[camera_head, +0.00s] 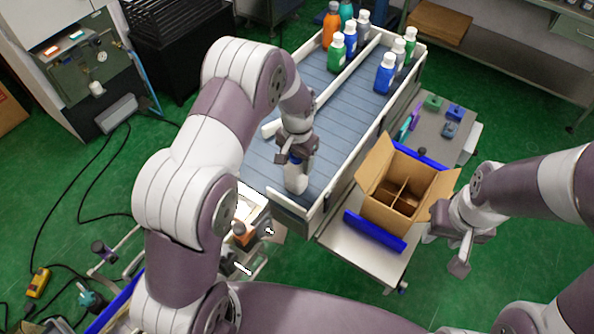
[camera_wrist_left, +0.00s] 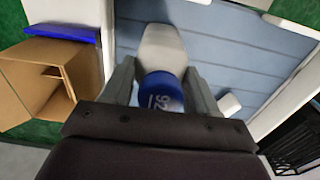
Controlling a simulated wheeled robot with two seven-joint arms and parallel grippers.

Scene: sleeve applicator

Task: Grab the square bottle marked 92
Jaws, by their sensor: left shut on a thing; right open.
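My left gripper (camera_head: 296,158) is over the near end of the grey-blue slatted conveyor (camera_head: 340,112). It is shut on a light grey bottle (camera_head: 296,180) with a blue cap. In the left wrist view the blue cap (camera_wrist_left: 161,92) reads 92 and sits between the fingers of my left gripper (camera_wrist_left: 160,85). The grey bottle body (camera_wrist_left: 162,48) extends beyond the cap. Whether its base touches the conveyor is unclear. My right gripper (camera_head: 460,245) is open and empty, to the right of the cardboard box.
Several green, blue, grey and orange bottles (camera_head: 385,75) stand at the conveyor's far end. A divider rail (camera_head: 340,80) runs along it. An open cardboard box (camera_head: 400,185) with dividers stands on a side table to the right. A lit device (camera_head: 245,210) sits near my left arm.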

